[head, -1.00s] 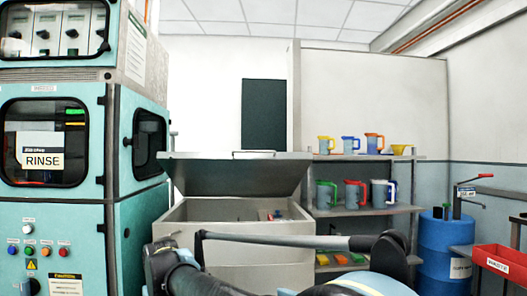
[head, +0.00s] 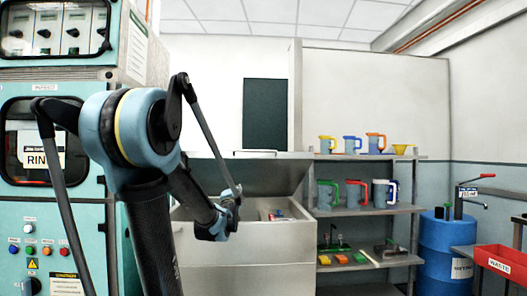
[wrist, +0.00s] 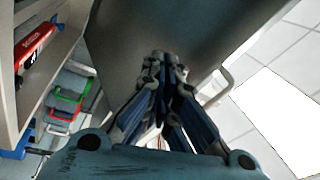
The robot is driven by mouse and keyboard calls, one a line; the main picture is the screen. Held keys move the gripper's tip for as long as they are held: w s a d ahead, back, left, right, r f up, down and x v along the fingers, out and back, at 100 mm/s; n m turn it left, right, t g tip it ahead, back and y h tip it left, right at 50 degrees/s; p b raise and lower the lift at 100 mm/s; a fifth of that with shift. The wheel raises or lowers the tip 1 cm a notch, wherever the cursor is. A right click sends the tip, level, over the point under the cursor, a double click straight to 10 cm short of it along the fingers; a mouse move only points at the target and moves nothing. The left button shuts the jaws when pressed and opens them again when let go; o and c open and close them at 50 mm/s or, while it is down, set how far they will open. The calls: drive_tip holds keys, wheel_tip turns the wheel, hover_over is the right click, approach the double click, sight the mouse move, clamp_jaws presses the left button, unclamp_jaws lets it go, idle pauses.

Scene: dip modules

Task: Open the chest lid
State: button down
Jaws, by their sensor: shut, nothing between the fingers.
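The chest (head: 255,248) is a pale box with a grey lid (head: 265,174). The lid is raised and tilted back, leaving the front of the chest open. A bar handle (head: 256,152) sits along the lid's upper edge; it also shows in the wrist view (wrist: 219,87). My gripper (head: 231,195) is over the chest opening, in front of the lid's underside. In the wrist view, the shut, empty fingertips (wrist: 164,62) lie across the dark lid face (wrist: 150,22). I cannot tell whether they touch it. My arm hides the chest's left part.
Small red and blue things (head: 277,214) lie inside the chest. A shelf (head: 365,208) with several jugs stands close to its right. A teal rinse machine (head: 30,235) is at the left. A blue drum (head: 443,248) and a red waste bin (head: 500,262) are at the right.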

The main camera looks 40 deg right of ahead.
drive_tip(key=s+d+r+m+t+h, duration=0.1)
drive_tip(key=s+d+r+m+t, duration=0.1)
drive_tip(key=s+d+r+t, duration=0.8)
drive_tip(key=w+d+r, duration=0.2)
drive_tip(key=w+r, duration=0.1)
drive_tip(key=w+d+r+g, duration=0.1)
drive_tip(key=w+d+r, duration=0.1)
drive_tip(key=w+r, duration=0.1)
drive_tip(key=w+d+r+g, duration=0.1)
drive_tip(key=w+r, duration=0.2)
drive_tip(key=w, duration=0.1)
drive_tip(key=shift+d, duration=0.4)
